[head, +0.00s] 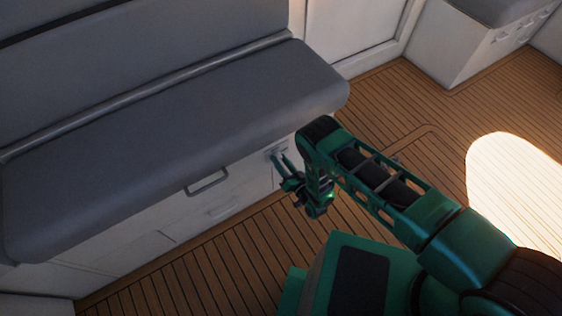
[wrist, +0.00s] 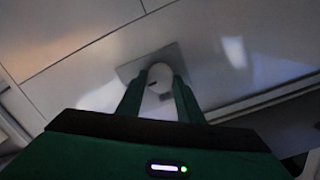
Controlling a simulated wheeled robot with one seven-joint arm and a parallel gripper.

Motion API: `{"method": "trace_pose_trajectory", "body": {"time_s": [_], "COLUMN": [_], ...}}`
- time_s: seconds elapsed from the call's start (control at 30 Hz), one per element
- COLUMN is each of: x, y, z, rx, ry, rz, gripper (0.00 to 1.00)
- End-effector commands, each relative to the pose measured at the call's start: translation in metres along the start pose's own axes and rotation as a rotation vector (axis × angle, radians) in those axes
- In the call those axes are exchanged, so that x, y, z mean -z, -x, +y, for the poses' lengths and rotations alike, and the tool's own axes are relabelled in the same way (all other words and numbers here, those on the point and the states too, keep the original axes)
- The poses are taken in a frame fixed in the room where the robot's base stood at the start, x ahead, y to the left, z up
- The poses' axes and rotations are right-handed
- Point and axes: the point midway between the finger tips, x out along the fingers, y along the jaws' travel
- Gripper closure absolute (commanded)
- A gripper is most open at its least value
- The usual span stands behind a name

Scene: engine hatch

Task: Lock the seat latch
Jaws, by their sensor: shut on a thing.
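The seat latch is a round pale knob (wrist: 160,74) with a dark slot mark, on a square grey plate (wrist: 127,71) set in the white seat-base panel. My gripper (wrist: 157,86) has one green finger on each side of the knob and is shut on it. In the head view my gripper (head: 284,168) reaches the front of the seat base, below the right end of the grey bench cushion (head: 190,130). There the gripper and arm largely hide the latch. The slot mark lies nearly level in the wrist view, tilted slightly.
A grey bar handle (head: 207,182) is on the seat-base front, left of my gripper. The plank floor (head: 440,120) is clear. A white cabinet (head: 465,45) stands at the back right.

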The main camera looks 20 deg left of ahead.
Motion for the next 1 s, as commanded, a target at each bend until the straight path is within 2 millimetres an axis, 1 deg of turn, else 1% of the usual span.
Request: {"method": "trace_pose_trajectory", "body": {"time_s": [0.03, 0.3, 0.67, 0.7, 0.77, 1.0], "x": [-0.0006, -0.0004, 0.0002, 0.0002, 0.0004, 0.0003], "y": [0.0024, 0.0027, 0.0031, 0.0032, 0.0029, 0.0016], "z": [0.0038, 0.0045, 0.0058, 0.0059, 0.0058, 0.0032], "rx": [-0.003, -0.002, -0.003, -0.003, -0.003, 0.001], "ry": [-0.01, -0.057, -0.059, -0.059, -0.059, -0.06], "rz": [-0.004, -0.006, -0.005, -0.005, -0.005, -0.004], "gripper": [0.89, 0.89, 0.89, 0.62, 0.48, 0.48]}}
